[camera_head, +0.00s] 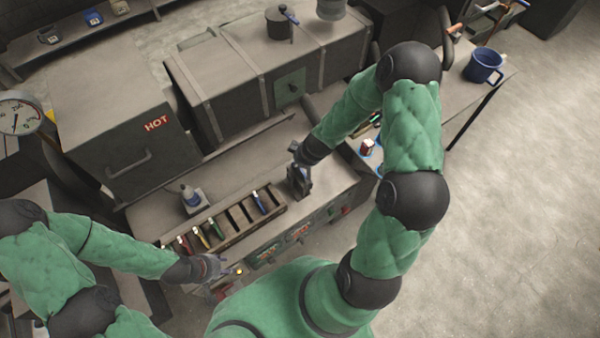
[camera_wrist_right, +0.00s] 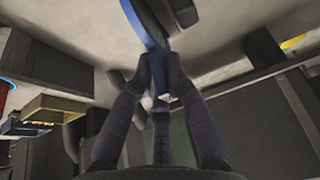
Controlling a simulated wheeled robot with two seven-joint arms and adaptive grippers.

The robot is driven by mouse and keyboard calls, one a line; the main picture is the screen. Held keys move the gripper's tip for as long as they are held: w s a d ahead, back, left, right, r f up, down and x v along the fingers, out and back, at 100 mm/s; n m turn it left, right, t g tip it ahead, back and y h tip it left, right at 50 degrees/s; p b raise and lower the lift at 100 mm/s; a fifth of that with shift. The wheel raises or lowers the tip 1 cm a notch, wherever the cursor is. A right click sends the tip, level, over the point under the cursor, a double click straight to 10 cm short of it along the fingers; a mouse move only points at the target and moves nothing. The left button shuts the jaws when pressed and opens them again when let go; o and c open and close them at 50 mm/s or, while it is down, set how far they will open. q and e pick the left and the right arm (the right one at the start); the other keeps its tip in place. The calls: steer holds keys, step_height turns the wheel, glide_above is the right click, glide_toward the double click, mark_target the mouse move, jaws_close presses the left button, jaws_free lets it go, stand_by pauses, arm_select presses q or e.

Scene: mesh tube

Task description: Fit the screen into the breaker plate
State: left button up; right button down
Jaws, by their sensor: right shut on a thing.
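My right gripper (camera_head: 300,182) is over the right part of the grey bench top, beyond the end of the slotted rack. In the right wrist view its fingers (camera_wrist_right: 157,78) are closed on a blue, strip-like thing (camera_wrist_right: 150,28); only part of that thing shows. A dark rounded part shows beside it. My left gripper (camera_head: 214,268) is near the front left of the bench, by the rack's left end. It is too small to tell if it is open or shut. I cannot make out the screen or the breaker plate with certainty.
The slotted rack (camera_head: 268,210) holds several coloured-handled things. A grey box marked HOT (camera_head: 122,140) and a long banded housing (camera_head: 255,72) stand behind the bench. A blue mug (camera_head: 484,66) is on the side table at right. The floor at right is clear.

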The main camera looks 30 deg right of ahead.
mark_target(300, 169)
steer(key=shift+f+b, duration=1.05)
steer(key=shift+f, duration=1.55)
steer(key=shift+f, duration=0.15)
steer(key=c, duration=1.5)
jaws_free()
